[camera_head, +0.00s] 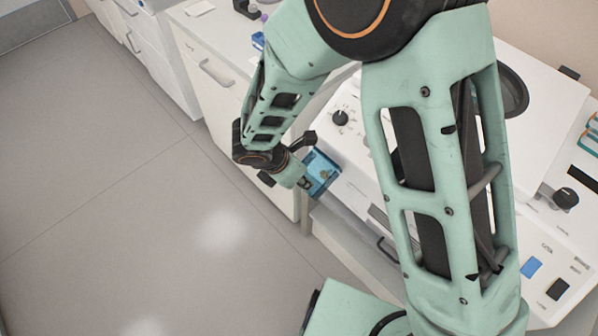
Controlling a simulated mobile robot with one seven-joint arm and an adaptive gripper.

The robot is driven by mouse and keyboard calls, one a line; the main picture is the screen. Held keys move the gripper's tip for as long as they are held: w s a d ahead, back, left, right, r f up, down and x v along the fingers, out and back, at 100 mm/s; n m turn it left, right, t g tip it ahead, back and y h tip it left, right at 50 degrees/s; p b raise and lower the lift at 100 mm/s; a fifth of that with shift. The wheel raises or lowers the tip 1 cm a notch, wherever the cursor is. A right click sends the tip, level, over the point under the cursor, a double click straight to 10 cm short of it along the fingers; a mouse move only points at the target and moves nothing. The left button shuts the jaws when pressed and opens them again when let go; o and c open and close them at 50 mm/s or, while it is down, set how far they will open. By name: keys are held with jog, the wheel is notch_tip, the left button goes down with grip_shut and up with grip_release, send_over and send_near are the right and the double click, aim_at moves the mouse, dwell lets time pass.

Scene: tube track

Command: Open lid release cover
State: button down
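A white machine (350,190) with dark knobs and small marks on its front panel stands on the counter, largely hidden behind my arm. A small translucent blue part (320,172) shows at the machine's left front corner; it may be the lid release cover, but I cannot tell for sure. My gripper (306,183) is at this blue part, at the end of my green arm. Its fingers are small and partly covered, so I cannot tell whether they are open, shut or touching the part.
A dark knob (340,118) and another knob (565,198) stick out of the white panels. A blue switch (531,267) and a black switch (558,289) sit at lower right. White drawer cabinets (215,85) line the back left. The grey floor at left is clear.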

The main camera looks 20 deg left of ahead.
aim_at(310, 174)
jog(key=r+p, duration=0.1)
jog(key=r+g+p, duration=0.1)
jog(key=p, duration=0.1)
jog(key=shift+w+d+r+g+y, duration=0.15)
jog(key=shift+w+r+g+y, duration=0.15)
jog(key=shift+w+r, duration=0.05)
jog(key=shift+w+d+r+p, duration=0.15)
jog(key=shift+w+r+p, duration=0.4)
jog(key=shift+r+p, duration=0.35)
jog(key=shift+w+d+r+p, duration=0.25)
jog(key=shift+w+r+p, duration=0.1)
jog(key=shift+w, duration=0.15)
jog(key=shift+w+d+r+p, duration=0.25)
jog(key=shift+w+r, duration=0.1)
jog(key=shift+w, duration=0.1)
jog(key=c, duration=1.6)
grip_release()
jog(key=shift+w+f, duration=0.1)
jog(key=shift+f, duration=0.05)
jog(key=shift+s+a, duration=0.1)
jog(key=shift+s, duration=0.1)
jog(key=v, duration=1.2)
